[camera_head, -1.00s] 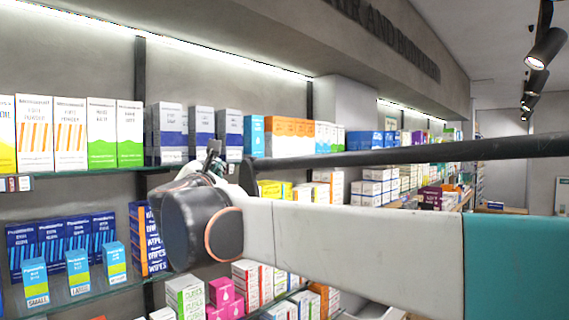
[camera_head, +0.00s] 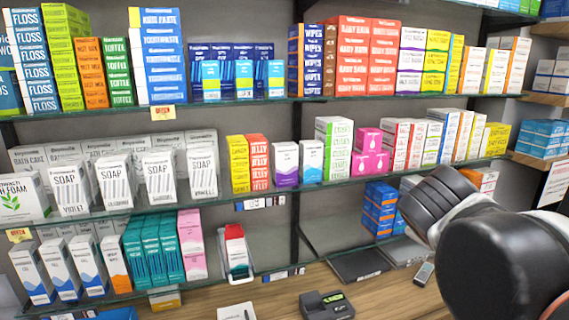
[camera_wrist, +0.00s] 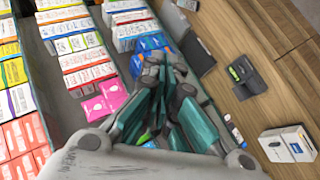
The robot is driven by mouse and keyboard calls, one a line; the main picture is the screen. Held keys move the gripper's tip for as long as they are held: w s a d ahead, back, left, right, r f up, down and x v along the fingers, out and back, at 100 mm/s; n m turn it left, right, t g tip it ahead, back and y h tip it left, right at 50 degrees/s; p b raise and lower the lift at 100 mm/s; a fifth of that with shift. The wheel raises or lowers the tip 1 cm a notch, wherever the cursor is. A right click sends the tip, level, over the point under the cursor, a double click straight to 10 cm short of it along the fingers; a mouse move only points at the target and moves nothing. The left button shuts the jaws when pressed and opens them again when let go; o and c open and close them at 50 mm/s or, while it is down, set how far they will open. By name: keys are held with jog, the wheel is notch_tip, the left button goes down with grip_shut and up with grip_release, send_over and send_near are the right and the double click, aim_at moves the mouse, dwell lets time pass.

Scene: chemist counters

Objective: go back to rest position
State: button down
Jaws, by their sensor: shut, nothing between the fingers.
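My gripper (camera_wrist: 165,68) is shut and empty in the wrist view, its grey and teal fingers drawn together. It points toward the shelves, with a blue box (camera_wrist: 150,43) close by its tips; whether they touch I cannot tell. In the head view, my arm's black and grey joints fill the lower right, and the gripper's fingers cannot be made out there.
Glass shelves (camera_head: 215,200) hold rows of packed boxes. Below is a wooden counter (camera_head: 390,300) with a black card terminal (camera_head: 326,304), which also shows in the wrist view (camera_wrist: 247,75). A white box (camera_wrist: 287,144) lies nearby. Counter space right of the terminal is bare.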

jog(key=s+a+f+m+y+b, duration=0.2)
jog(key=s+f+b, duration=0.2)
jog(key=f, duration=0.6)
jog(key=s+a+f+m+g+y+b, duration=0.1)
jog(key=s+a+f+m+y+b, duration=0.1)
jog(key=f, duration=0.7)
jog(key=s+a+f+m+g+y+b, duration=0.1)
jog(key=s+a+f+m+b, duration=0.3)
jog(key=f, duration=0.6)
jog(key=s+y+b, duration=0.1)
jog(key=s+b, duration=0.1)
jog(key=b, duration=0.1)
jog(key=shift+s+f, duration=0.3)
jog(key=shift+f, duration=0.05)
